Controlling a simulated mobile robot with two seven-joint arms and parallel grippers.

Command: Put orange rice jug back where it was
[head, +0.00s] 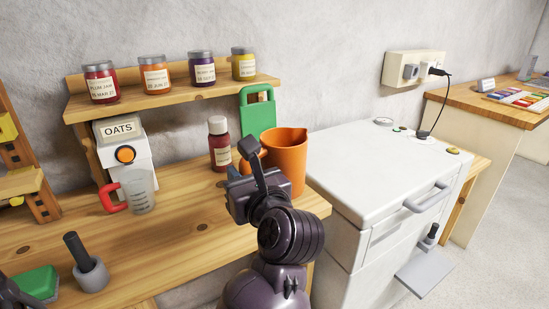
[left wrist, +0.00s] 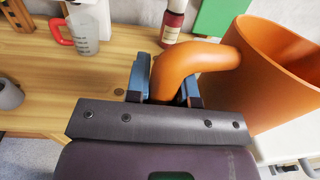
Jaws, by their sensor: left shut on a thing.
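The orange jug (head: 285,158) is at the right end of the wooden bench (head: 190,225), close to the white cabinet. It looks upright and its open top shows. Its lower part is partly hidden by my arm, so I cannot tell whether it touches the bench. My left gripper (head: 243,178) is shut on the jug's handle. In the left wrist view the fingers (left wrist: 166,82) sit on either side of the curved handle, with the jug's body (left wrist: 275,75) to the right.
A dark red bottle (head: 219,147) and a green board (head: 257,112) stand behind the jug. A measuring cup (head: 138,190) and an oats dispenser (head: 124,150) are to the left. Jars stand on the shelf (head: 180,96) above. The white cabinet (head: 375,165) is at right. The bench's middle is clear.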

